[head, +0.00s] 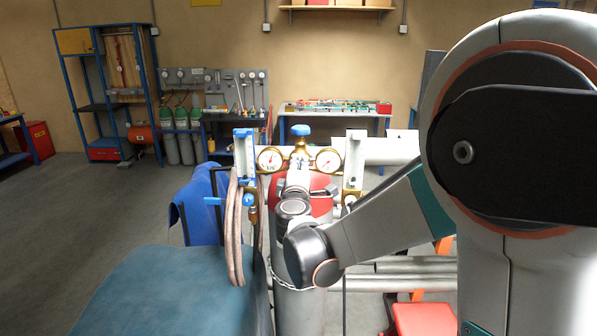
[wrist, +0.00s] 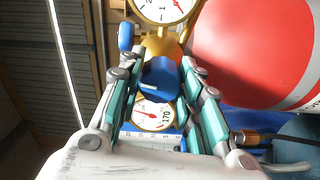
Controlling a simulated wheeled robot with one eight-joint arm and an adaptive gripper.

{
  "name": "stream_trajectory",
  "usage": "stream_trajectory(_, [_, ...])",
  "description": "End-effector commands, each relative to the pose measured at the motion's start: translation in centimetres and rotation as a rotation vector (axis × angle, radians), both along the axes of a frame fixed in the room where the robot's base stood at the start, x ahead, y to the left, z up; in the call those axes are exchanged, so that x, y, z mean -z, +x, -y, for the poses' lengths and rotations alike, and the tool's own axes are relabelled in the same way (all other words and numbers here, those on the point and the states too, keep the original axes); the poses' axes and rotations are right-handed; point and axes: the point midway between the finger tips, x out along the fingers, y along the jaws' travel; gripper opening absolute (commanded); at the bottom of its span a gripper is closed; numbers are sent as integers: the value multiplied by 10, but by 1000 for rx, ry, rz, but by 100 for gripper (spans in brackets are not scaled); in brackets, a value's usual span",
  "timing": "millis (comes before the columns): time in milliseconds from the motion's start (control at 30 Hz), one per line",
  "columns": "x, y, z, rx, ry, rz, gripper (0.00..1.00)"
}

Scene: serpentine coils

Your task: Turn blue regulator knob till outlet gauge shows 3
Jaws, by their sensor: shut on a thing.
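The blue regulator knob (wrist: 160,78) sits between the two fingers of my gripper (wrist: 158,82) in the wrist view, and the fingers are closed on it. The brass regulator body (wrist: 163,47) is behind it. One white dial gauge (wrist: 164,8) is cut by the top edge; a red mark lies near a 1, but I cannot read it surely. The other gauge (wrist: 153,114) shows below, partly hidden, with 170 on its face. In the head view the left gauge (head: 270,160) and right gauge (head: 328,160) flank the brass body; my gripper (head: 296,182) hides the regulator knob.
Another blue knob (head: 301,130) tops the brass fitting. A red rounded surface (wrist: 252,45) is close on the right of the wrist view. Open floor (head: 90,220) lies left.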

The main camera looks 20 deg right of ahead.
Motion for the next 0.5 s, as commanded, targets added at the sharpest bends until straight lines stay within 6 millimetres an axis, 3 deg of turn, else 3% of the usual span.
stream_trajectory(167, [1, 0, 0, 0, 127, 41, 0])
stream_trajectory(500, [1, -1, 0, 0, 171, 56, 0])
